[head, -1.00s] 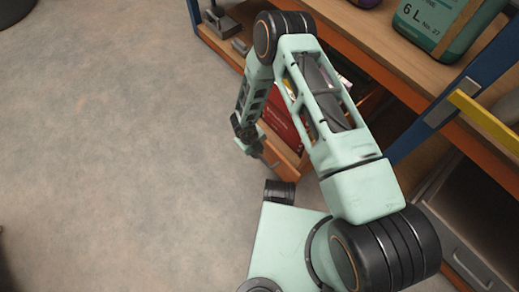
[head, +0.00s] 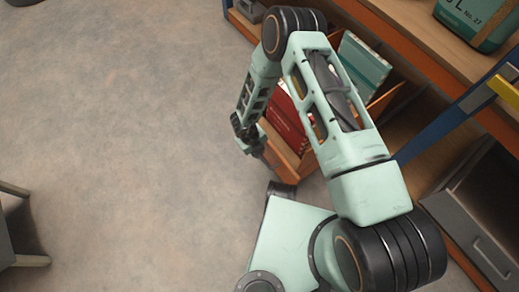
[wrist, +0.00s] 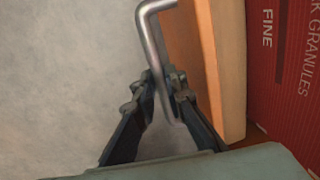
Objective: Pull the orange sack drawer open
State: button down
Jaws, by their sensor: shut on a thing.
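The orange sack drawer (head: 283,152) stands out from under the bench in the head view, partly hidden behind my arm. Its orange front panel (wrist: 205,60) runs down the wrist view, with a bent metal bar handle (wrist: 154,42) on its outer side. My gripper (wrist: 162,88) is shut on this handle, one finger on each side of the bar. In the head view my gripper (head: 254,148) is at the drawer's front, small and dark. A red sack marked granules, fine (wrist: 283,70) is inside the drawer, and the red sack also shows in the head view (head: 284,112).
A teal package (head: 362,65) stands further back in the drawer. A wooden bench (head: 400,25) with a blue upright (head: 440,125) runs along the right. A grey drawer (head: 470,235) is at lower right. A stool-like thing (head: 22,225) is at the left edge.

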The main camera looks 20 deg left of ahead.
jog(key=shift+s+a, duration=0.3)
jog(key=shift+s, duration=0.05)
jog(key=c, duration=2)
grip_release()
jog(key=shift+o, duration=0.2)
jog(key=shift+r, duration=0.1)
notch_tip(320, 180, up, 12)
jog(key=s+a, duration=0.1)
jog(key=shift+s+a+f, duration=0.15)
jog(key=shift+s+f, duration=0.05)
jog(key=shift+s, duration=0.15)
